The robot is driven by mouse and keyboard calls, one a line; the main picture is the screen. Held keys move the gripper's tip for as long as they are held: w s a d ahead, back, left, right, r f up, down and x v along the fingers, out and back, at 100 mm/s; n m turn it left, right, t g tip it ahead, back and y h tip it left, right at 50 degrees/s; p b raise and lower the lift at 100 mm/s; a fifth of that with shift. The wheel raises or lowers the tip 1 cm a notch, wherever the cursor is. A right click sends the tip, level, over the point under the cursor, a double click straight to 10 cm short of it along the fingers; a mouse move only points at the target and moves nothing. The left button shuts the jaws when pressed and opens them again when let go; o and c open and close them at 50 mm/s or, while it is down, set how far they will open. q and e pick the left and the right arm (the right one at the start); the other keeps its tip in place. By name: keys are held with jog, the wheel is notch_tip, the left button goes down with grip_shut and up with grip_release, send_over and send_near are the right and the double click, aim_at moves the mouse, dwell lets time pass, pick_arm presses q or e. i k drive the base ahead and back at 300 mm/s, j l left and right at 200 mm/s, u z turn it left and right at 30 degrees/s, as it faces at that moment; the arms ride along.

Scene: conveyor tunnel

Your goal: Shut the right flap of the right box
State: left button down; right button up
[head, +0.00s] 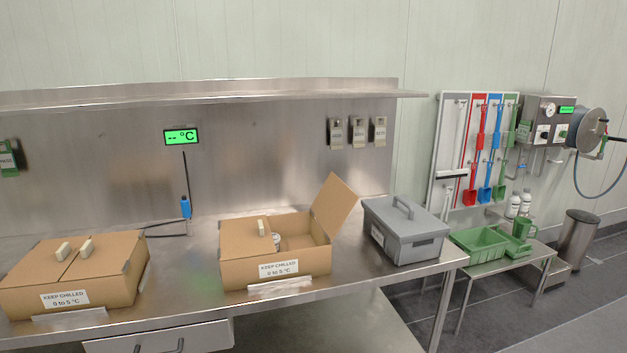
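The right box (236,270) is brown cardboard and stands on the steel table. Its right flap (334,206) stands up, tilted outward to the right. Its left flap (242,238) lies flat over the left part of the opening, with a pale handle block (262,228) near its inner edge. A white container (277,241) shows partly inside the open right part; the rest of the inside is hidden. A "KEEP CHILLED 0 to 5 °C" label (278,268) is on the front. Neither of my grippers is in view.
A second cardboard box (108,288), both flaps shut, stands at the left of the steel table (190,296). A grey lidded case (412,248) stands close right of the open flap. A thermometer probe (185,207) hangs behind. A shelf (220,92) runs above.

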aim_at(333, 204)
jog(key=i+l+u, duration=0.15)
jog(key=l+u, duration=0.2)
jog(key=l, duration=0.65)
jog(key=l+u, duration=0.35)
jog(key=l, duration=0.65)
jog(key=k+l+u, duration=0.1)
jog(key=l+u, duration=0.25)
jog(key=l, duration=0.7)
